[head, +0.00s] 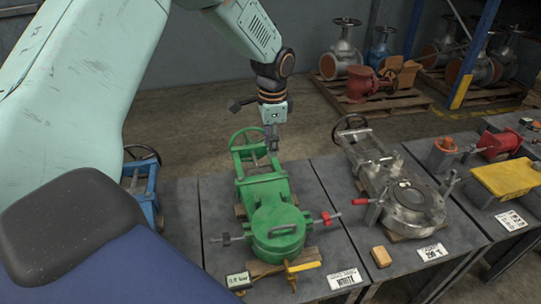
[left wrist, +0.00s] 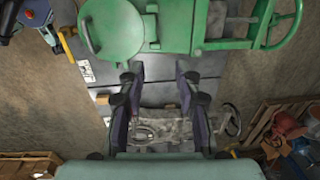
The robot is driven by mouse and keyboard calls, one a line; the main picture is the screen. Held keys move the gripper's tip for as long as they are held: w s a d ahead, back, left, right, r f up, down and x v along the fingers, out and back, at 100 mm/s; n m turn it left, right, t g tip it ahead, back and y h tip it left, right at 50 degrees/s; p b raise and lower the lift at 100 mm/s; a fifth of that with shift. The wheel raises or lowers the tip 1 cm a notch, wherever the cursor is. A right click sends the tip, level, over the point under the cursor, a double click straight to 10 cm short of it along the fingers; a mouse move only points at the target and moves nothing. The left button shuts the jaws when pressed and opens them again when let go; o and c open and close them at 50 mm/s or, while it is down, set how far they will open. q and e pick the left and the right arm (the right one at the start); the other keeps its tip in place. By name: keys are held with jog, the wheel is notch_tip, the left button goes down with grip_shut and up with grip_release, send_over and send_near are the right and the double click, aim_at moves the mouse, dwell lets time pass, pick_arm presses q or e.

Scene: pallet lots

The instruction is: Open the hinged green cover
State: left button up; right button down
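The green cover (head: 279,228) is a round lid with a bar handle (head: 283,229) on top. It lies flat on the front end of a green valve body (head: 262,190) on the table. The cover also shows at the top of the left wrist view (left wrist: 113,28). My left gripper (head: 272,146) is above the valve's far end, near its green handwheel (head: 248,147), apart from the cover. In the left wrist view its two dark fingers (left wrist: 160,70) are spread with nothing held between them. My right gripper is not in view.
A grey metal valve (head: 413,203) stands on the table to the right, with a small wooden block (head: 381,256) nearby. A yellow lever (head: 303,267) and a red knob (head: 327,218) stick out beside the cover. A blue valve (head: 143,187) is at left.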

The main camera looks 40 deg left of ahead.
pick_arm(q)
notch_tip(320, 180, up, 7)
jog(key=shift+s+d, duration=0.2)
